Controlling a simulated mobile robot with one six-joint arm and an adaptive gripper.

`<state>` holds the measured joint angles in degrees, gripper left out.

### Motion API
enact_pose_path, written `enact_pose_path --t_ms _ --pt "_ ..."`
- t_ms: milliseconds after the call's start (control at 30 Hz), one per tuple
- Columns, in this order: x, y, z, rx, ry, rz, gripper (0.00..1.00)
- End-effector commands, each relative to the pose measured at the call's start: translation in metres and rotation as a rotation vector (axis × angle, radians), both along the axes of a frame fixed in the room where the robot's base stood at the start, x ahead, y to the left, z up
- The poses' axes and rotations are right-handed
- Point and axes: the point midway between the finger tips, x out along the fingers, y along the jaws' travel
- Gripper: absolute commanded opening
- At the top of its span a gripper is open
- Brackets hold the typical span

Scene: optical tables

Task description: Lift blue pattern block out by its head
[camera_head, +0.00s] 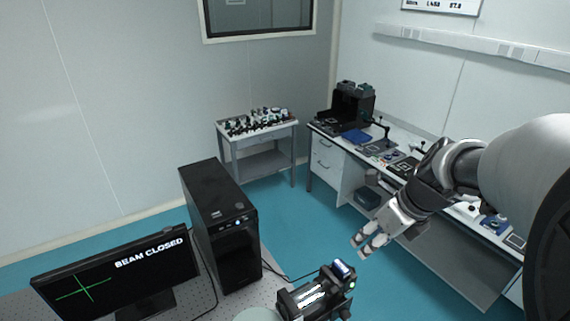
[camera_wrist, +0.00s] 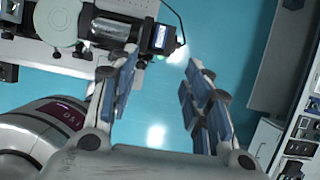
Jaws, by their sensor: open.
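My gripper (camera_head: 366,243) is open and empty, held in the air over the blue floor between the front optical table and the right bench. In the wrist view its two fingers (camera_wrist: 160,80) stand wide apart with only floor between them. A small block with a blue and white face (camera_head: 343,269) sits at the right end of a black device on the front table, apart from my fingers. It also shows in the wrist view (camera_wrist: 160,37), beyond the fingertips. I cannot tell for sure whether it is the blue pattern block; no head shows clearly.
The black device (camera_head: 309,296) stands at the table's edge. A black computer tower (camera_head: 222,225) and a monitor reading "BEAM CLOSED" (camera_head: 120,270) stand left of it. The right bench (camera_head: 405,140) carries many small parts. A side table (camera_head: 263,136) holds optics. Open floor lies between.

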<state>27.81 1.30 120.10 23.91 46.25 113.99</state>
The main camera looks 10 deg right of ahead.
Motion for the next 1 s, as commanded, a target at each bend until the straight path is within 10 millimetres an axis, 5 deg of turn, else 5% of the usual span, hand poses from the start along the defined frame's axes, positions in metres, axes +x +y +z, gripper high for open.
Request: enact_pose_path --t_ms 533,1000 --pt "0.035 0.013 -0.094 0.01 0.008 -0.018 0.45" --pt "0.051 0.02 -0.141 0.01 0.007 -0.018 0.45"
